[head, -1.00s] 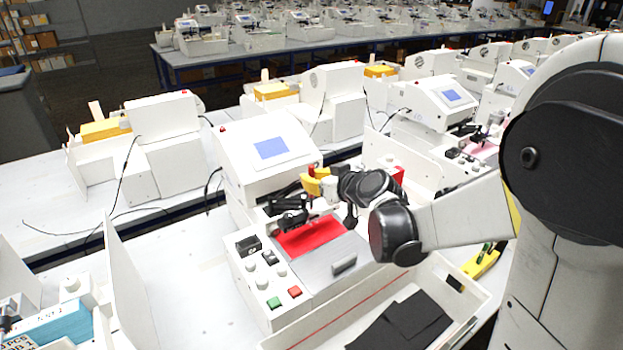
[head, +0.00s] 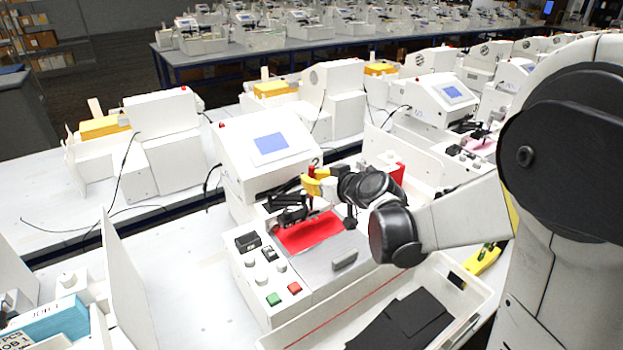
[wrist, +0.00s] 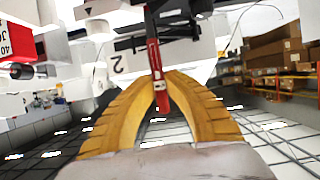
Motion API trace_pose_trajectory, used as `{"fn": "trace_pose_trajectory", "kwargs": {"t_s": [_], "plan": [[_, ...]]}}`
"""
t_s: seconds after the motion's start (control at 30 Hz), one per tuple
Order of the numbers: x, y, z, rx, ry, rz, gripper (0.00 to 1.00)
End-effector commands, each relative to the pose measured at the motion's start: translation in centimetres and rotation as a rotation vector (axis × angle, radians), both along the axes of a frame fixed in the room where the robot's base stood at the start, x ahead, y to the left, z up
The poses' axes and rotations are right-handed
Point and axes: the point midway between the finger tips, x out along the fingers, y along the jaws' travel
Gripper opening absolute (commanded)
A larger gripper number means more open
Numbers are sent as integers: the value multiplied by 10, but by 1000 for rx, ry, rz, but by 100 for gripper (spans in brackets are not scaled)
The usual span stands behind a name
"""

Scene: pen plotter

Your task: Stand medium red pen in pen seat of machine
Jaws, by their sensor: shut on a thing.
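My gripper (wrist: 158,84) is shut on the red pen (wrist: 153,62), whose shaft runs between the yellow fingertips in the wrist view. The pen's far end reaches the black carriage parts (wrist: 142,44); I cannot tell whether it is in the pen seat. In the head view my gripper (head: 315,184) is over the back of the machine (head: 240,150), near the black carriage (head: 291,213) above the red bed (head: 312,232). The seat is not clearly seen.
A blue screen (head: 270,143) sits on the machine's sloped top. Green and red buttons (head: 284,294) are at its front. A white tray (head: 478,268) with black sheets (head: 405,320) stands in front. A white block marked 2 (wrist: 120,64) is beside the pen.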

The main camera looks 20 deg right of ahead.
Motion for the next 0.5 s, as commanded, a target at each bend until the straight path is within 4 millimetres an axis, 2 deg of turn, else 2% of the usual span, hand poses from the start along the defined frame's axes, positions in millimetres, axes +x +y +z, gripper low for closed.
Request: {"fn": "trace_pose_trajectory", "kwargs": {"t_s": [0.5], "plan": [[0, 0, -14, 0, 0, 0, 0]]}}
